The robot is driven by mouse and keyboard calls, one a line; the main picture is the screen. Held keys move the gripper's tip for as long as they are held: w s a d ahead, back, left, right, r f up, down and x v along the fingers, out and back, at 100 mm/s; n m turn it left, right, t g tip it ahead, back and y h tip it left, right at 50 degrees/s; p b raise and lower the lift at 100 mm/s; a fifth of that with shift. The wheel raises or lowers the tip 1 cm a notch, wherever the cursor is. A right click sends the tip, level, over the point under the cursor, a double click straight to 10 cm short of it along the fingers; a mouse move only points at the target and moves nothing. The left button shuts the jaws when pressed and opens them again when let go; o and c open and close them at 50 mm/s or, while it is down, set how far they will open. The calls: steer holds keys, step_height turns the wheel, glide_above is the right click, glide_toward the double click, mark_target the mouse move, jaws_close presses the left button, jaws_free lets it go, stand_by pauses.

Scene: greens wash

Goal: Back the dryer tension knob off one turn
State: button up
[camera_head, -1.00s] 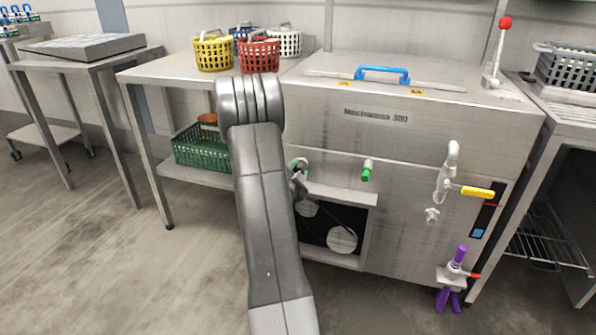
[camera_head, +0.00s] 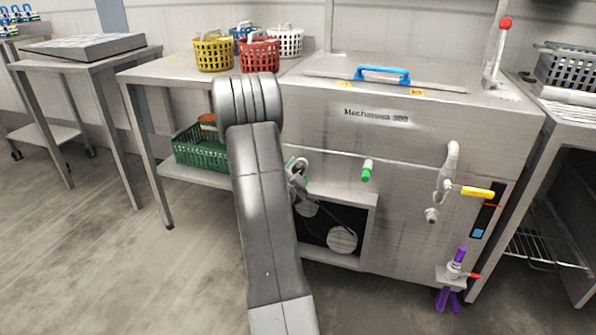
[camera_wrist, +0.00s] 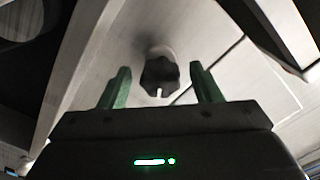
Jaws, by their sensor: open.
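A dark, lobed knob (camera_wrist: 158,76) with a pale mark on its near edge sits on a metal panel in the wrist view. I take it for the dryer tension knob. My gripper (camera_wrist: 161,70) is open, with one green finger on each side of the knob and visible gaps between. I cannot tell whether the fingertips reach its depth. In the head view, my gripper (camera_head: 297,180) is partly hidden behind my arm, at the left front of the steel machine (camera_head: 420,135). I cannot make out the knob there.
Right of my gripper are an open bay with round parts (camera_head: 342,240), a green-tipped valve (camera_head: 367,170) and a yellow-handled tap (camera_head: 477,192). A green crate (camera_head: 200,150) sits on the shelf at left. The floor in front is clear.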

steer(key=p+v, duration=0.2)
steer(key=v, duration=1.1)
steer(key=shift+s, duration=0.1)
